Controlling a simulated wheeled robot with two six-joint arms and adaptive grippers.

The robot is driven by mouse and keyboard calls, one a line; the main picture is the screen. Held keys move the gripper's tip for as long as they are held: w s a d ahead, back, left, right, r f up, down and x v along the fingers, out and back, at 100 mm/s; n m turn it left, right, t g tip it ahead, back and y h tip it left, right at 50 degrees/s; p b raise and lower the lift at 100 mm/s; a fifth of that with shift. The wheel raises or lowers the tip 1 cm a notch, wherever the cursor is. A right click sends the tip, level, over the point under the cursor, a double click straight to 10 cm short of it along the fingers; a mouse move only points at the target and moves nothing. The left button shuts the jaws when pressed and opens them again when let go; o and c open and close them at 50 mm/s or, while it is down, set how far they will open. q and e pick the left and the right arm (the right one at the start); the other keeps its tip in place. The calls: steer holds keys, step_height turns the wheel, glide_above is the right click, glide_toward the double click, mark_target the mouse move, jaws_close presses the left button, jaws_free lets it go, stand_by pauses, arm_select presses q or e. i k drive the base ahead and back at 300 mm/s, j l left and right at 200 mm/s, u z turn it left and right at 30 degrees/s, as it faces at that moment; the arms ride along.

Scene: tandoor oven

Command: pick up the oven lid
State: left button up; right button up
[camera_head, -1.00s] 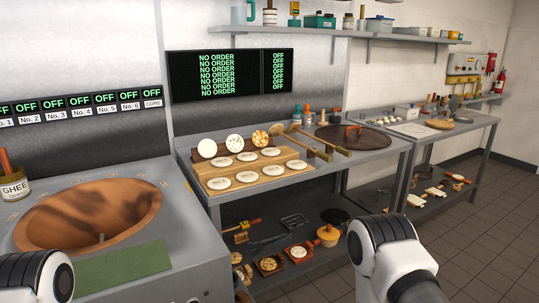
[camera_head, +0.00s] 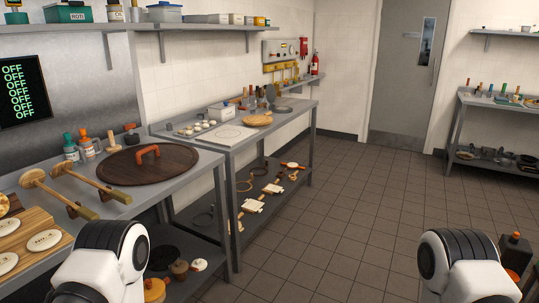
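The oven lid (camera_head: 165,168) is a round dark brown wooden disc with an orange-brown handle (camera_head: 148,153) standing up on it. It lies flat on the metal table at the left, near the table's right end. Parts of both my arms show at the bottom of the head view, the left one in front of the table and the right one over the floor. Neither gripper's fingers are visible. Nothing touches the lid's handle.
Long wooden-handled tools (camera_head: 75,185) lie just left of the lid, with bottles (camera_head: 71,148) behind. A cutting board (camera_head: 30,238) with flat discs is at the lower left. A second table (camera_head: 232,140) stands beyond. Tiled floor (camera_head: 350,220) is open at the right.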

mark_target(147, 164)
steer(key=i+l, duration=0.15)
steer(key=i, duration=0.7)
steer(key=i+l+z, duration=0.1)
steer(key=i, duration=0.8)
